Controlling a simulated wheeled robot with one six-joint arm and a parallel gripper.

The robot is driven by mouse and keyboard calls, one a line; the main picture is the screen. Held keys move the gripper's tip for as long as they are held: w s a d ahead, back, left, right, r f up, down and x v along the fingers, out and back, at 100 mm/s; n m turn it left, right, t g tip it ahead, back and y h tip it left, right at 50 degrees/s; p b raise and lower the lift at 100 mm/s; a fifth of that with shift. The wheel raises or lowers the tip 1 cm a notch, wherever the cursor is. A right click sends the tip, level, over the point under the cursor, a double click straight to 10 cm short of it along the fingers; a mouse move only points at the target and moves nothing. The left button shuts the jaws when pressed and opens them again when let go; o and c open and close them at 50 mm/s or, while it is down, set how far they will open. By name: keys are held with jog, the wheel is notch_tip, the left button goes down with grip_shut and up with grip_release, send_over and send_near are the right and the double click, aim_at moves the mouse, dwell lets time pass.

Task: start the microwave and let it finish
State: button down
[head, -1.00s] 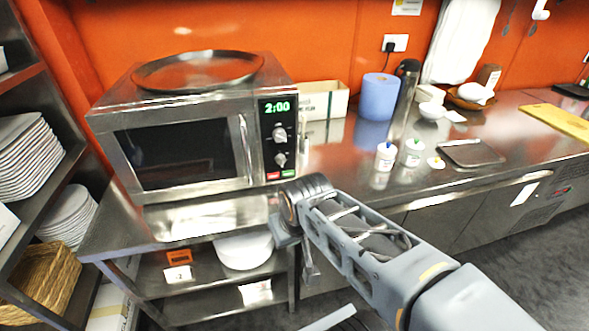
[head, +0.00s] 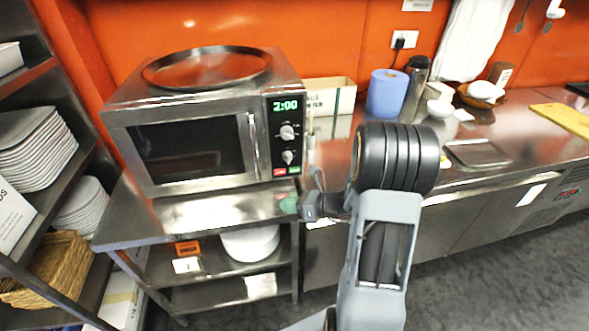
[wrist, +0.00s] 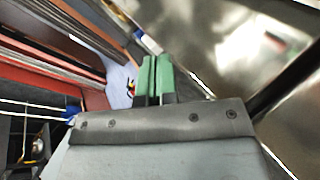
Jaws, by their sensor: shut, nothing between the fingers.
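The microwave (head: 187,190) is a steel box on the steel counter, its door closed and its window dark. Its display (head: 286,105) reads 2:00 in green. Two knobs sit below the display, the upper one (head: 287,132) larger in look. Under them are a red button (head: 279,171) and a green button (head: 294,169). My gripper (head: 288,204) is below and in front of these buttons, apart from them, in the head view. In the wrist view its green fingers (wrist: 154,78) are together with nothing between them.
A round dark tray (head: 207,82) lies on top of the microwave. A cardboard box (head: 330,96), a blue paper roll (head: 387,93) and a flask (head: 416,88) stand to its right. Shelves with stacked plates (head: 35,148) rise at the left. Dark floor (head: 480,270) lies open at the lower right.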

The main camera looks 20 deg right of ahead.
aim_at(295, 170)
jog(key=w+d+f+m+t+h, duration=0.2)
jog(key=d+m+t, duration=0.2)
jog(key=d+m, duration=0.2)
jog(key=shift+w+d+f+m, duration=0.2)
jog(key=shift+f+m, duration=0.1)
jog(key=shift+m, duration=0.3)
jog(key=w+d, duration=0.1)
jog(key=w, duration=0.7)
jog(key=shift+w+d+b, duration=0.3)
jog(key=shift+d+b, duration=0.05)
jog(key=shift+b, duration=0.05)
dwell(1.5)
jog(key=shift+w, duration=0.4)
